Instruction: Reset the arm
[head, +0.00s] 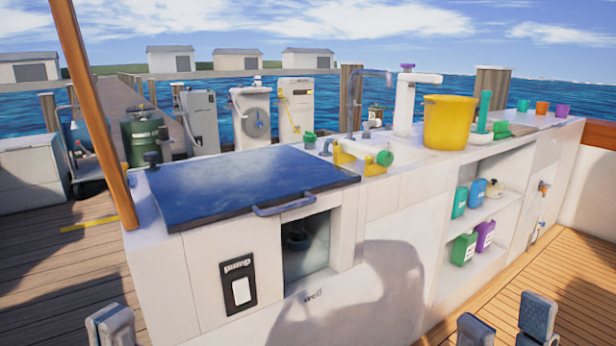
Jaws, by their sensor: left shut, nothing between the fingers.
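My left gripper (112,327) shows at the bottom left edge of the head view, its fingers together and empty. My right gripper (506,326) shows at the bottom right, with two grey fingers standing apart and nothing seen between them. Both are low in front of the white console (205,275) and touch nothing that I can see. Most of both arms is out of view. The dark blue hatch lid (245,182) lies flat on the console top, with its bar handle (297,204) at the front edge.
Below the lid are a pump switch panel (238,287) and an open recess (307,245). A yellow bucket (449,122), a faucet (405,100) and small bottles stand on the counter. Shelves hold jugs (464,248). A brown post (95,120) rises at left. Wooden deck lies at right.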

